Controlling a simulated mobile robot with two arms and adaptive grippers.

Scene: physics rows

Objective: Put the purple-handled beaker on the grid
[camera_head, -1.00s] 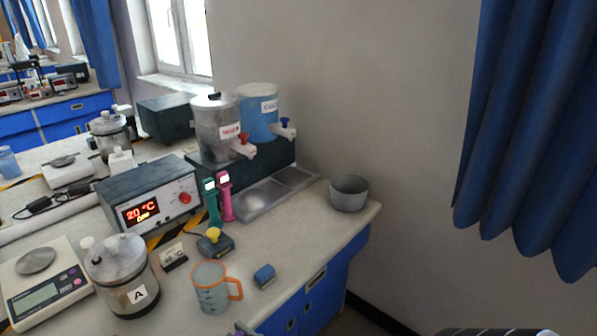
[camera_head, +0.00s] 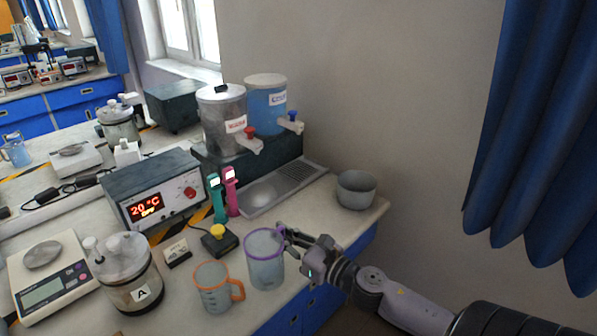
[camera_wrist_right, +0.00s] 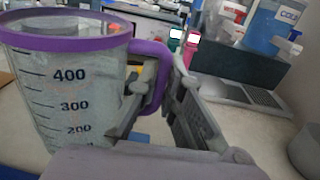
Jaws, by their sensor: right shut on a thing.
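The purple-handled beaker (camera_head: 265,260), clear with a purple rim, is at the bench's front edge, right of the orange-handled beaker (camera_head: 213,288). My right gripper (camera_head: 290,236) is shut on its handle. In the right wrist view the beaker (camera_wrist_right: 75,90) is upright, with scale marks facing the camera and the purple handle between the fingers (camera_wrist_right: 165,90). I cannot tell whether its base clears the bench. The grid (camera_head: 297,176) is the slotted right part of the metal drip tray under the dispensers; its top looks empty. It also shows in the wrist view (camera_wrist_right: 262,97). My left gripper is out of view.
Two dispensers (camera_head: 222,120) with taps overhang the tray. Pink (camera_head: 231,190) and teal (camera_head: 217,198) handheld devices stand at its front left. A grey pot (camera_head: 356,190) stands right of the tray. A yellow-knobbed box (camera_head: 219,241) sits behind the beakers.

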